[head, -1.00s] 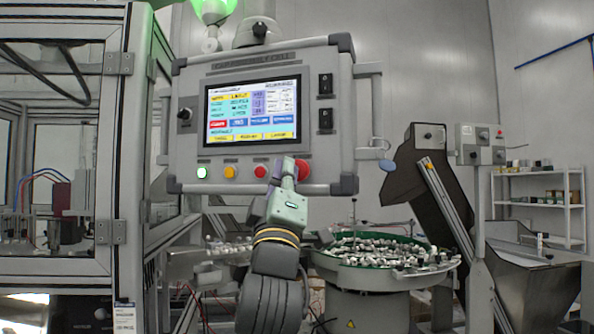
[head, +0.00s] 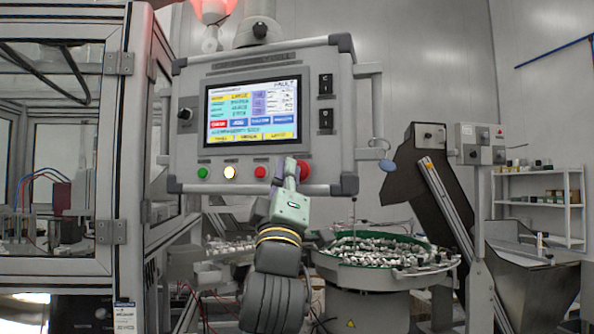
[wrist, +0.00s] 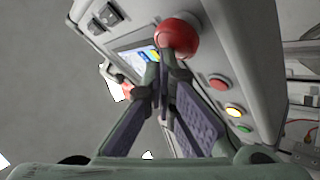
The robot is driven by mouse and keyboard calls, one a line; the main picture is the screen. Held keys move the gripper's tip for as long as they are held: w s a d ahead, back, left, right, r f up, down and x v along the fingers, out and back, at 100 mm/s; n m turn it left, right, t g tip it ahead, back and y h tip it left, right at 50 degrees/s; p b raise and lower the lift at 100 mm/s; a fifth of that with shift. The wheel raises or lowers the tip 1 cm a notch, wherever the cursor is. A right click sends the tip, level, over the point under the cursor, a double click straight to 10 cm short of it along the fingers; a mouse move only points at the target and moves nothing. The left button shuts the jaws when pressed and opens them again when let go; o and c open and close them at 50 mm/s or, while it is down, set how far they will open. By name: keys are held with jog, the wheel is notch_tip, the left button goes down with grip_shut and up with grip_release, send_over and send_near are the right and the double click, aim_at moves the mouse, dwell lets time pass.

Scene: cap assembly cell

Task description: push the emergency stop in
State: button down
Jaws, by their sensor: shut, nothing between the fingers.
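The emergency stop is a large red mushroom button at the lower right of the control panel (head: 345,120). In the head view its red head (head: 304,171) is partly hidden behind my gripper (head: 288,166). In the wrist view the red head (wrist: 178,36) shows large, just beyond my shut, empty fingertips (wrist: 167,78). The fingertips appear to be against the button's head or very close to it. How deep the button sits cannot be read directly. The stack light (head: 212,10) above the panel is red, and the screen (head: 252,112) has a heading that looks like "FAULT".
Left of the stop are a small red button (head: 260,172), a lit amber button (head: 230,172) and an unlit green button (head: 203,173). Two black switches (head: 325,102) sit right of the screen. A bowl feeder (head: 330,262) full of small parts stands below the panel.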

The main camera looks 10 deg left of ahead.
jog(key=shift+s, duration=0.85)
jog(key=shift+s, duration=0.1)
jog(key=s, duration=0.2)
jog(key=s+b, duration=0.1)
jog(key=s, duration=0.2)
jog(key=shift+a, duration=0.2)
jog(key=shift+y, duration=0.3)
